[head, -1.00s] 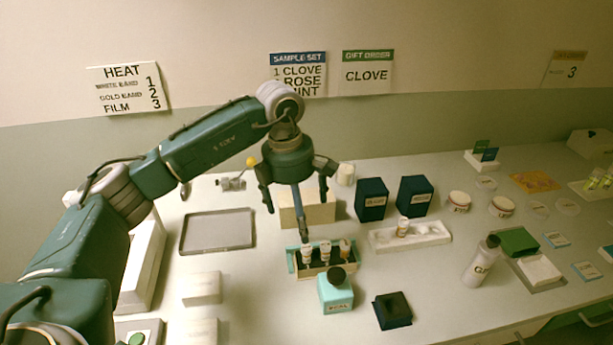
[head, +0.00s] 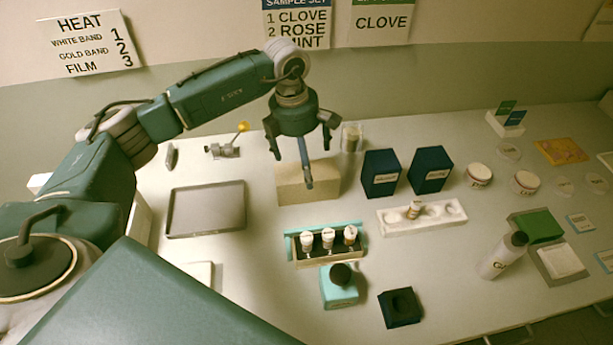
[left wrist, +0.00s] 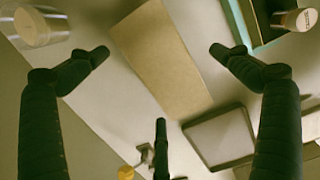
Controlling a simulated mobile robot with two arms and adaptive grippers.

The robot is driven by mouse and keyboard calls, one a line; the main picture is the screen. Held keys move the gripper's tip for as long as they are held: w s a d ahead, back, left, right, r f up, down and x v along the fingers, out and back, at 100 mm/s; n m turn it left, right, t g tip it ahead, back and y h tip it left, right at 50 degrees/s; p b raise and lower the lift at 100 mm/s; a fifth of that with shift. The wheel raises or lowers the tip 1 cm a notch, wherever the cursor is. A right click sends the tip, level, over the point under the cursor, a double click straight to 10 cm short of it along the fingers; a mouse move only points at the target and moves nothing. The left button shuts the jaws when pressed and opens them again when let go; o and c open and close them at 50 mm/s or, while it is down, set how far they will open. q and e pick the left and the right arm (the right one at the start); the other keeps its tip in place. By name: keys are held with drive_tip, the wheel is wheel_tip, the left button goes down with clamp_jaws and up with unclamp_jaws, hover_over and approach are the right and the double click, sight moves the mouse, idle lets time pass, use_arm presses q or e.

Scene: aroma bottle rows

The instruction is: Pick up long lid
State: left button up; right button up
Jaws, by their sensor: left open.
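The long lid (head: 292,187) appears to be the plain tan, long, box-like piece lying on the table behind the bottle box. In the left wrist view the lid (left wrist: 165,65) lies slanted between my fingers. My left gripper (head: 301,150) is open and empty above it, fingers pointing down. In the left wrist view the left gripper (left wrist: 160,52) has two fingers spread on either side of the lid and a third at its lower end. One finger hides part of the lid in the head view. My right gripper is not in view.
In front stands an open box (head: 327,263) holding three white-capped bottles. A grey tray (head: 206,228) lies left; two dark blue boxes (head: 380,175) (head: 429,171) stand right. A clear jar (head: 352,138) is close behind the lid.

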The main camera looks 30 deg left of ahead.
use_arm(q)
drive_tip(key=f, duration=0.1)
drive_tip(key=f+p, duration=0.1)
drive_tip(key=f, duration=0.1)
drive_tip(key=f+p, duration=0.1)
drive_tip(key=shift+w+f, duration=0.25)
drive_tip(key=shift+w, duration=0.05)
drive_tip(key=shift+f, duration=0.3)
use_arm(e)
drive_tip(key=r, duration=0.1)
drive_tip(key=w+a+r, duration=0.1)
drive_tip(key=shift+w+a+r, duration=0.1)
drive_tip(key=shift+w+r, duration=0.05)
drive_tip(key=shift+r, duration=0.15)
use_arm(q)
drive_tip(key=c, duration=1)
drive_tip(key=shift+c, duration=1.3)
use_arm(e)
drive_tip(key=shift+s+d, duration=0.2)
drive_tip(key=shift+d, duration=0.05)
